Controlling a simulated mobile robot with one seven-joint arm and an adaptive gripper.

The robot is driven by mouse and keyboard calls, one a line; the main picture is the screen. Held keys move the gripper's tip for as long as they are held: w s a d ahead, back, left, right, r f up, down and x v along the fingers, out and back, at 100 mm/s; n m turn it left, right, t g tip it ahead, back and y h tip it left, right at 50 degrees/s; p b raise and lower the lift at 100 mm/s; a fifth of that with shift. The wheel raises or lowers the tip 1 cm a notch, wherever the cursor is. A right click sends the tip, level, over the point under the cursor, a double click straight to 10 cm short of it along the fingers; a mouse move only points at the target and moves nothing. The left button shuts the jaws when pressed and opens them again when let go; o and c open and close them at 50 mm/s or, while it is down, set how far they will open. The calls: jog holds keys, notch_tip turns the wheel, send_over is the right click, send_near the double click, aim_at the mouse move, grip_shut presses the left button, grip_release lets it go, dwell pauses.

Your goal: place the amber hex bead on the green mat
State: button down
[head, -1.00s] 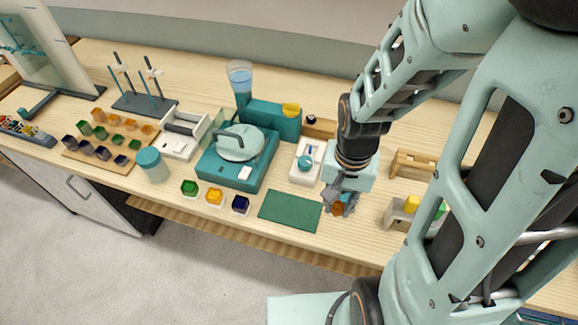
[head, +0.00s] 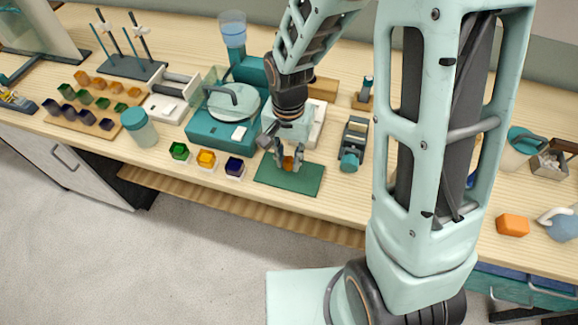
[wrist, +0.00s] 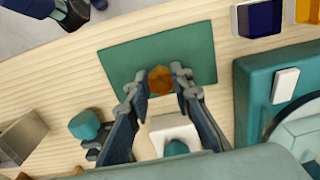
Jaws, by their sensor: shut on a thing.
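The amber hex bead (wrist: 160,80) is between the fingertips of my gripper (wrist: 161,88), which is shut on it. In the head view the bead (head: 288,163) shows small and orange below my gripper (head: 289,162). The green mat (head: 305,182) lies flat near the front edge of the table. In the wrist view the bead appears over the mat (wrist: 120,62), near its edge closest to my gripper. I cannot tell whether the bead touches the mat or is a little above it.
Green, amber and dark blue cups (head: 206,159) stand left of the mat. A teal machine (head: 212,130) is behind them. A dark device with a teal knob (head: 353,145) stands right of the mat. An orange block (head: 513,225) lies far right.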

aim_at(289, 174)
jog(key=shift+f+b, duration=0.5)
jog(key=shift+f, duration=0.7)
jog(key=shift+f, duration=0.15)
jog(key=shift+f, duration=0.15)
jog(key=c, duration=1.7)
grip_release()
notch_tip(289, 174, up, 13)
jog(key=shift+f+p, duration=0.2)
jog(key=shift+p, duration=0.1)
